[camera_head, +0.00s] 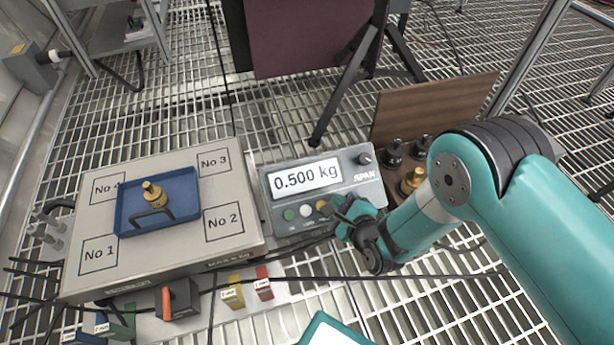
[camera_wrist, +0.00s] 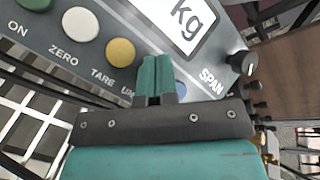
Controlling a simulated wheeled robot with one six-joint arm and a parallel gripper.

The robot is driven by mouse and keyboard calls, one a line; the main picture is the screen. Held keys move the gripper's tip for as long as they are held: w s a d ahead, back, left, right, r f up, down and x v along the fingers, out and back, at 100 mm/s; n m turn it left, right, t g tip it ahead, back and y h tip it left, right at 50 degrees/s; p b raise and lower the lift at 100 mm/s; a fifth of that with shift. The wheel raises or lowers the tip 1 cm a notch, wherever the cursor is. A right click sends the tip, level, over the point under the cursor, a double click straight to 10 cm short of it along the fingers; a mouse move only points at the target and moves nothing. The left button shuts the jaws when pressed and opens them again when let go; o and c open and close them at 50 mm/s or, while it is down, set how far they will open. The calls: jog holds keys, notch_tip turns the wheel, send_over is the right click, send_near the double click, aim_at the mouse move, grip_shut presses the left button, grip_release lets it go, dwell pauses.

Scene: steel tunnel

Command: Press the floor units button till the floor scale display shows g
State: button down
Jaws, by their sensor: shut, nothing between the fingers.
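The floor scale display (camera_head: 307,177) reads 0.500 kg; in the wrist view its "kg" end (camera_wrist: 185,20) shows. It sits on a grey indicator box (camera_head: 275,180) with a row of buttons. A green button (camera_wrist: 35,4), a white button (camera_wrist: 80,23) and a yellow button (camera_wrist: 120,52) show, labelled ON, ZERO and TARE. The blue units button (camera_wrist: 181,90) is mostly hidden behind my fingers, its label partly covered. My gripper (camera_head: 343,208) is shut and empty, its fingertips (camera_wrist: 157,60) at the panel over that button. I cannot tell whether they touch it.
A scale platform (camera_head: 190,240) on the left bears a blue tray (camera_head: 185,190) with a brass weight (camera_head: 153,195). A SPAN knob (camera_wrist: 242,63) is right of the buttons. Weights (camera_head: 412,180) stand behind my gripper. Cables cross in front of the box.

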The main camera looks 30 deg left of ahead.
dwell(0.3)
jog(key=shift+w+a+f+b, duration=0.2)
jog(key=shift+f+b, duration=0.1)
jog(key=shift+f, duration=0.15)
jog(key=shift+r, duration=0.1)
jog(key=shift+s+d+r+p, duration=0.2)
jog(key=shift+r+p, duration=0.15)
jog(key=shift+p, duration=0.2)
jog(key=shift+r, duration=0.1)
jog(key=d+r+p, duration=0.1)
jog(key=p, duration=0.1)
jog(key=s+r+p, duration=0.1)
jog(key=r+p, duration=0.1)
jog(key=s+d+r+p, duration=0.1)
jog(key=p, duration=0.1)
jog(key=shift+s+d+r, duration=0.1)
jog(key=shift+d+r, duration=0.25)
